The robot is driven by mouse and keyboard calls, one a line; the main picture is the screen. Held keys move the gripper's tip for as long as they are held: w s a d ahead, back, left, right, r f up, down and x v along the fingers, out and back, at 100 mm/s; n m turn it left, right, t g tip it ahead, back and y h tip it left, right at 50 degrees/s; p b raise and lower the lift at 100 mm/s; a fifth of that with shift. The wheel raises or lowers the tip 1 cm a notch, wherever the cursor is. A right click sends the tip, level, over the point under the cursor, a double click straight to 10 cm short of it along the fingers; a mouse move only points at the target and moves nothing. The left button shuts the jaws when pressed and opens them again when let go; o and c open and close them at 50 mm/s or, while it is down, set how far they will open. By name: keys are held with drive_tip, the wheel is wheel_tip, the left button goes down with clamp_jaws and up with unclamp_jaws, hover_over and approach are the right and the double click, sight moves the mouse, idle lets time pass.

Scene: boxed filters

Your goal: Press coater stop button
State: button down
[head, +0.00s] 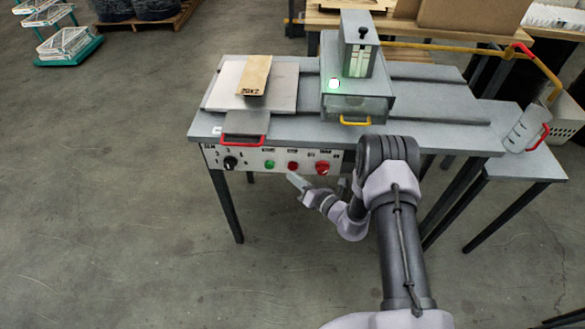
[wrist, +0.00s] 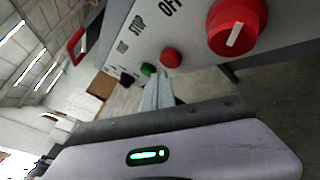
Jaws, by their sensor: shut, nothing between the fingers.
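The coater's front control panel (head: 250,159) carries a small red button (head: 293,167), which I take as the stop button. A green button (head: 270,163) is to its left and a larger red rotary switch (head: 322,168) to its right. My gripper (head: 293,179) is shut and empty, its tip just below the small red button in the head view. In the wrist view the gripper fingers (wrist: 156,88) point toward the panel, with the small red button (wrist: 170,57) and green button (wrist: 148,69) close beyond the tips. I cannot tell whether the tips touch the panel.
A black knob (head: 230,162) is at the panel's left end. Above are a red-handled tray (head: 245,121), a board (head: 254,75) and the coater housing (head: 356,87) with a green light (head: 333,84). The floor (head: 120,200) to the left is clear.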

drive_tip(key=shift+w, duration=0.15)
idle(0.6)
drive_tip(key=shift+w+b, duration=0.3)
drive_tip(key=shift+w+b, duration=0.35)
drive_tip(key=shift+w, duration=0.2)
idle(0.7)
drive_tip(key=shift+s, duration=0.15)
drive_tip(key=shift+s+p, duration=0.35)
drive_tip(key=shift+s, duration=0.45)
drive_tip(key=s+p, duration=0.1)
drive_tip(key=s, duration=0.4)
drive_tip(key=shift+a, duration=0.1)
idle(0.5)
